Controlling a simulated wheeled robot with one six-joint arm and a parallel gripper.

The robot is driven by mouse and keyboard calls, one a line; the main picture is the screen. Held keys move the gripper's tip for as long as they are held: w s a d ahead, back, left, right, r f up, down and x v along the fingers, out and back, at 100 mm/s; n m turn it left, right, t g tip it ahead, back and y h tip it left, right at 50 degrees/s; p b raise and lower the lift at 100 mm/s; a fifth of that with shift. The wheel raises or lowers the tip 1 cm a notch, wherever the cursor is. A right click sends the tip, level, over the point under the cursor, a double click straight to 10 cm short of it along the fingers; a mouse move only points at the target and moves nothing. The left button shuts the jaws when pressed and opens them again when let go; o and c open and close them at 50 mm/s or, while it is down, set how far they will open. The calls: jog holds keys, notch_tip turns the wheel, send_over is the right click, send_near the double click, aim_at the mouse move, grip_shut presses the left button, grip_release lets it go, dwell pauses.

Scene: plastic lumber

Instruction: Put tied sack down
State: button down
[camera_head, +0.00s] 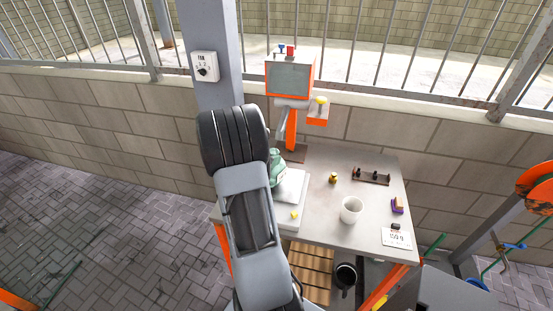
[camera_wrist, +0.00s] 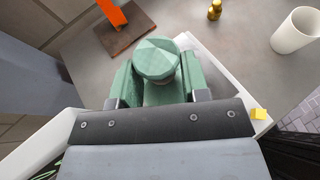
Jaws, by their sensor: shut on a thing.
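The tied sack (camera_wrist: 158,58) is green with a knotted, faceted top. My gripper (camera_wrist: 158,97) is shut on it, with one jaw on each side of the sack in the wrist view. The sack is at a white platform like a scale (camera_head: 293,187) on the grey table (camera_head: 330,215). The platform (camera_wrist: 218,68) also shows behind and beside the sack in the wrist view. I cannot tell whether the sack's underside touches it.
An orange-framed screen (camera_head: 289,79) stands at the table's back. A brass weight (camera_head: 333,178), a white cup (camera_head: 351,210), a dark rack (camera_head: 371,176), a purple-and-tan item (camera_head: 397,205) and a label card (camera_head: 397,238) are to the right. The table between them is clear.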

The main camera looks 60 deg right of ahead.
jog(key=b+x, duration=0.1)
jog(key=x, duration=0.1)
jog(key=shift+s+d+f, duration=0.15)
jog(key=shift+s+f, duration=0.05)
jog(key=shift+f, duration=0.2)
jog(key=shift+w+r, duration=0.1)
jog(key=shift+w, duration=0.1)
jog(key=shift+s, duration=0.1)
jog(key=c, duration=0.6)
grip_release()
